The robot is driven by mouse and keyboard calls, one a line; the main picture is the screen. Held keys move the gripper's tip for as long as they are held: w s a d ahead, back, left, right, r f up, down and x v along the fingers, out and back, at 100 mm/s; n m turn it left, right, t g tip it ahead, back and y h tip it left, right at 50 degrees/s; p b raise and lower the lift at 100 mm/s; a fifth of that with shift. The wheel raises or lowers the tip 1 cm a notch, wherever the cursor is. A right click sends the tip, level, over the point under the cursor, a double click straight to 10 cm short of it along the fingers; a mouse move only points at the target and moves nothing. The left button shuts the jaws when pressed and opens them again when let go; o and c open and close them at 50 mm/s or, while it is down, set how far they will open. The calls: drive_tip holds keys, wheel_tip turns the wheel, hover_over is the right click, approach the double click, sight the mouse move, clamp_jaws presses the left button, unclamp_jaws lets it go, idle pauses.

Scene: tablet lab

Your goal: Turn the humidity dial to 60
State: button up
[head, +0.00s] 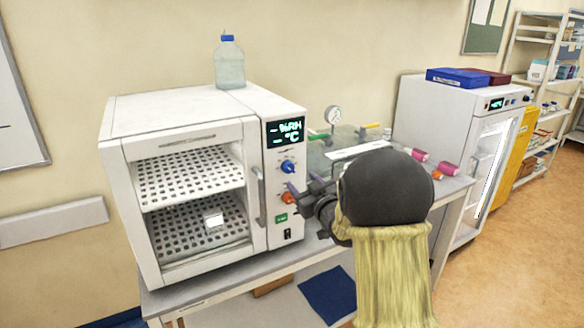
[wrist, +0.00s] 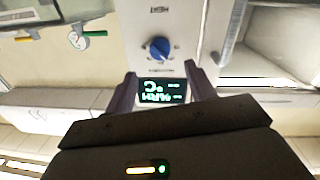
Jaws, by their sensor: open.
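The white chamber (head: 186,105) stands on a bench at the left of the head view. Its front panel has a lit display (head: 285,132) with dashes beside %RH and °C. Below it are a blue dial (head: 288,166) and an orange dial (head: 288,198); their labels are too small to read. My gripper (head: 298,192) is open and empty in front of this panel. In the wrist view the panel appears upside down. The blue dial (wrist: 158,49) lies just beyond my open fingertips (wrist: 161,72), apart from them, and the display (wrist: 162,92) shows between the fingers.
A green button (head: 281,217) and black switch (head: 287,234) sit low on the panel. The door handle (head: 259,195) is left of it. A bottle (head: 229,62) stands on top. A gauge (head: 333,115) and pink-capped items (head: 420,155) are on the bench at right.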

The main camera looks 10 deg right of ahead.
sight(291, 171)
drive_tip(key=p+x, duration=0.2)
drive_tip(key=x, duration=0.6)
drive_tip(key=shift+w+d, duration=0.1)
drive_tip(key=shift+w, duration=0.05)
drive_tip(key=c, duration=1)
